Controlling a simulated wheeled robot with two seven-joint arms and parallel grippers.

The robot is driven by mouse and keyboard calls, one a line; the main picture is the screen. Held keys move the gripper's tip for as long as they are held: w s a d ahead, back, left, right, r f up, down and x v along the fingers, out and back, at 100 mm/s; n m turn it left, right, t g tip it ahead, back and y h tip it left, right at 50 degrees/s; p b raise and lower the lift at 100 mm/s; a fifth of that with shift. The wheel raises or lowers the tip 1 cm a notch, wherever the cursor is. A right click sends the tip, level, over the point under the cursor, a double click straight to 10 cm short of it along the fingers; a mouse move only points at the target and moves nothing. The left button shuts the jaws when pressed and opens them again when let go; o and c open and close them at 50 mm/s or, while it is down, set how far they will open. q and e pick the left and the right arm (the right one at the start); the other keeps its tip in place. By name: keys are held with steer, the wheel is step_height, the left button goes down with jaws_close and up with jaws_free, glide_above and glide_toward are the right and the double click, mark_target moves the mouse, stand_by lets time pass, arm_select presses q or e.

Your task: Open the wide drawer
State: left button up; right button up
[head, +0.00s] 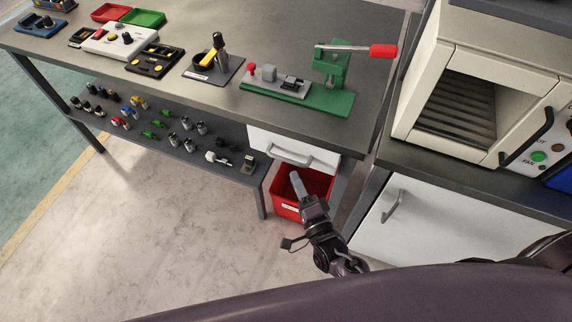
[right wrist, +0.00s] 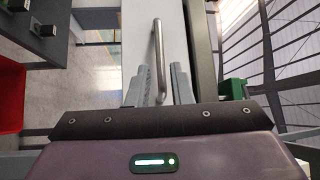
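The white drawer front (head: 263,138) hangs under the right end of the grey workbench, with a silver bar handle (head: 288,158). The drawer looks closed. In the right wrist view the white front (right wrist: 137,35) and the handle (right wrist: 157,50) show turned on their side. My right gripper (head: 295,180) is just below and in front of the handle in the head view. In the right wrist view its two grey fingers (right wrist: 163,85) are apart, with the near part of the handle between them; contact cannot be told. My left gripper is not in view.
A red bin (head: 318,184) stands below the drawer. A green press (head: 330,85) stands on the bench top (head: 215,40). A white cabinet (head: 430,225) with its own handle (head: 392,206) is at right, under an oven-like machine (head: 490,60). Floor is clear at left.

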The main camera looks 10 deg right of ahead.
mark_target(286, 159)
steer(key=x, duration=0.7)
steer(key=shift+w+a, duration=0.1)
steer(key=shift+w, duration=0.1)
steer(key=shift+c, duration=0.2)
jaws_close()
